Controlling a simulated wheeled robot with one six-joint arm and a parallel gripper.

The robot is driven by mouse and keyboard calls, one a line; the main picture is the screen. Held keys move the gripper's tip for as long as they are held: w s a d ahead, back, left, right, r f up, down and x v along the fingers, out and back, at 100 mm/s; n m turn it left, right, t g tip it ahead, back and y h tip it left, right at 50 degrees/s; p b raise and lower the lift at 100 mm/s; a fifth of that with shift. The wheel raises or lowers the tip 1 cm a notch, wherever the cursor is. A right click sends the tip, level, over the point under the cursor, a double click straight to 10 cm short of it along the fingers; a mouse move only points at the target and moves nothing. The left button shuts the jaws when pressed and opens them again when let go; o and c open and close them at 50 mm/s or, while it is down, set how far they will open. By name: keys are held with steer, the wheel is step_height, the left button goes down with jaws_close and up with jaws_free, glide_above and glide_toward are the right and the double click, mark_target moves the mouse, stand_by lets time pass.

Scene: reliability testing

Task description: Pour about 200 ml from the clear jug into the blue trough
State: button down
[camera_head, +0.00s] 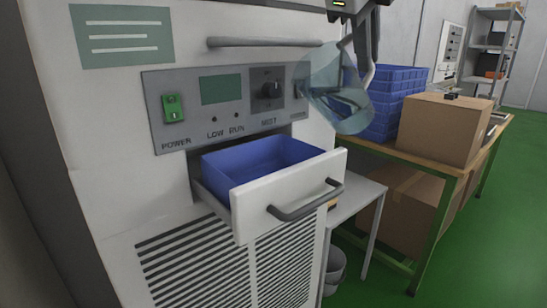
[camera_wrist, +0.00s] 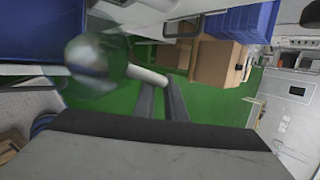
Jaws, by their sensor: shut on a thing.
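The clear jug (camera_head: 330,88) is tilted in the air, to the right of and above the open drawer; it also shows in the wrist view (camera_wrist: 98,62). My gripper (camera_head: 366,45) is shut on its pale handle, seen between the two fingers in the wrist view (camera_wrist: 160,88). The blue trough (camera_head: 262,168) sits in the pulled-out drawer, below and left of the jug. A blue surface at the upper left of the wrist view (camera_wrist: 35,30) looks like the trough. The liquid level in the jug is hard to make out, and I see no stream.
The white drawer front (camera_head: 285,195) with its grey handle sticks out from the cabinet. The control panel (camera_head: 225,105) is close behind the jug. Blue crates (camera_head: 395,85) and a cardboard box (camera_head: 440,128) stand on a bench at the right. Green floor lies open at far right.

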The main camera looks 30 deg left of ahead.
mark_target(347, 58)
steer(key=shift+s+a+f+t+h, duration=0.3)
steer(key=shift+s+f+t, duration=0.05)
steer(key=shift+t, duration=0.15)
steer(key=shift+s+a+r+n+t+h+b, duration=0.1)
steer(key=shift+s+a+n+t+h+b, duration=0.4)
steer(key=shift+t+b, duration=0.35)
steer(key=shift+s+a+r+t+h+b, duration=0.1)
steer(key=shift+s+a+t+h+b, duration=0.35)
steer(key=shift+b, duration=1)
stand_by(0.9)
steer(key=shift+s+a+f+t+b, duration=0.2)
steer(key=shift+s+f+t+b, duration=0.35)
steer(key=shift+b, duration=0.8)
stand_by(1.3)
steer(key=shift+r, duration=0.1)
